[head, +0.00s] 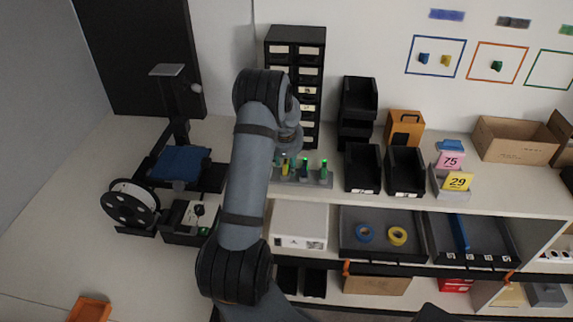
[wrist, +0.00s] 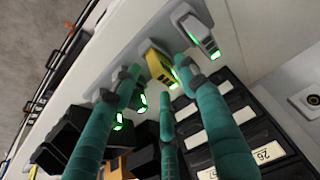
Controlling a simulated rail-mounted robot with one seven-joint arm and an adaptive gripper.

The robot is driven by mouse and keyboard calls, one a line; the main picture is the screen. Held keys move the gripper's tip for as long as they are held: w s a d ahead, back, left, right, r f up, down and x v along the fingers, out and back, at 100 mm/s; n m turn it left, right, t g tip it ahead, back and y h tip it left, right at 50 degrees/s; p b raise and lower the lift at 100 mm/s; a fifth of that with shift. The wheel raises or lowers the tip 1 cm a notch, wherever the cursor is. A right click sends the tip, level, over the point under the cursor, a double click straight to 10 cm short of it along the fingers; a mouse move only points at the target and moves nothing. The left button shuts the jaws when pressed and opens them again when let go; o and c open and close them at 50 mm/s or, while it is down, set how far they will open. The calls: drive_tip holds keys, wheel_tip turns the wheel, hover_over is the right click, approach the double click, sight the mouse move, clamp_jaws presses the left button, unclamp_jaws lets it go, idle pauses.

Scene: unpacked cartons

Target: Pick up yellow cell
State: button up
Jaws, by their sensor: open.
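The yellow cell (wrist: 159,66) stands in a pale charging rack (wrist: 112,48) in the wrist view, with a green light at its end. It also shows as a small yellow upright shape in the head view (head: 285,168). My gripper (wrist: 156,75) is open, its teal fingers spread around the end of the yellow cell. Whether any finger touches it, I cannot tell. A grey-white cell (wrist: 196,31) sits on one side of it. Green-lit cells (head: 304,168) sit on the other side, partly hidden by a finger in the wrist view.
A black drawer cabinet (head: 314,72) stands behind the rack. Black bins (head: 362,168) stand to its right on the shelf. An orange box (head: 404,129) and number cards (head: 459,181) lie farther right. A 3D printer (head: 182,163) stands at left.

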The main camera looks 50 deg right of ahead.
drive_tip(key=shift+w+f, duration=0.15)
drive_tip(key=shift+f, duration=0.05)
drive_tip(key=shift+c, duration=1)
clamp_jaws()
